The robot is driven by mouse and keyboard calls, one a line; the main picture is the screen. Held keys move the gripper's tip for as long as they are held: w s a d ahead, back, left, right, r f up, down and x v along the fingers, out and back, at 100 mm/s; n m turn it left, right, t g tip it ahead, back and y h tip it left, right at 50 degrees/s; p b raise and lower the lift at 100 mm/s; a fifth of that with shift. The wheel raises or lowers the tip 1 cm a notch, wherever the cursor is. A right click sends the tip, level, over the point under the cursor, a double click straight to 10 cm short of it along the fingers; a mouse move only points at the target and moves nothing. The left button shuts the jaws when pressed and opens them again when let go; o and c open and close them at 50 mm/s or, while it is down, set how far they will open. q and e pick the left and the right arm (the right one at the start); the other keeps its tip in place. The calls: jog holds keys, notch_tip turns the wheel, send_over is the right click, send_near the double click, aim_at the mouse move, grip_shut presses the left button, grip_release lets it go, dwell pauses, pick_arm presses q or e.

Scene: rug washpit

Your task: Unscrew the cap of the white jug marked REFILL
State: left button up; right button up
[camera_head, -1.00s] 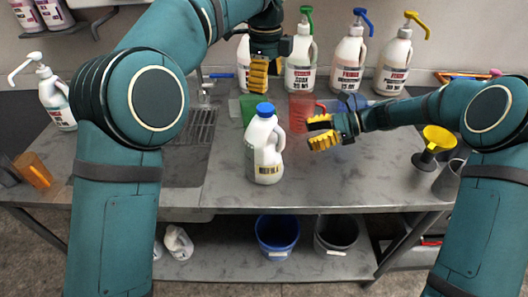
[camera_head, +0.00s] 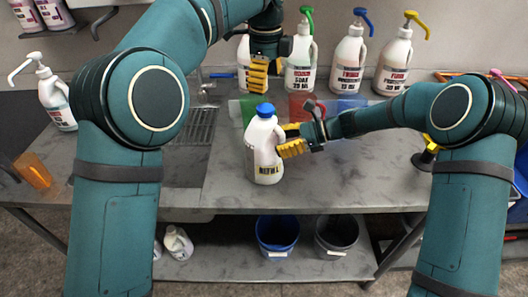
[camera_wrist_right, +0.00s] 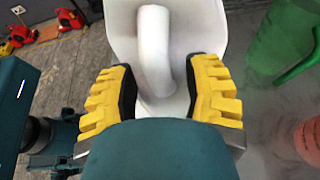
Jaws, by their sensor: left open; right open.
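The white jug (camera_head: 265,153) with a blue cap (camera_head: 265,110) stands upright on the metal counter in the head view; its label is partly readable. The cap is on the jug. My left gripper (camera_head: 258,85) points down above the cap, open and apart from it. My right gripper (camera_head: 291,141) is at the right side of the jug. In the right wrist view its yellow fingers (camera_wrist_right: 160,95) are open, one on each side of the jug's white handle (camera_wrist_right: 157,55). I cannot tell whether they touch it.
Pump bottles (camera_head: 300,65) line the back of the counter (camera_head: 335,180). Green, red and blue translucent items stand behind the jug. A sink drainer (camera_head: 200,127) lies left of it. Buckets (camera_head: 278,235) stand on the shelf below. The counter front is clear.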

aim_at(265, 108)
grip_shut()
pick_arm(q)
jog(key=m, duration=0.6)
jog(key=shift+m, duration=0.4)
jog(key=m, duration=0.6)
jog(key=shift+a+m, duration=0.1)
jog(key=shift+m, duration=0.2)
jog(key=shift+f, duration=4)
grip_shut()
pick_arm(e)
jog(key=shift+f, duration=0.1)
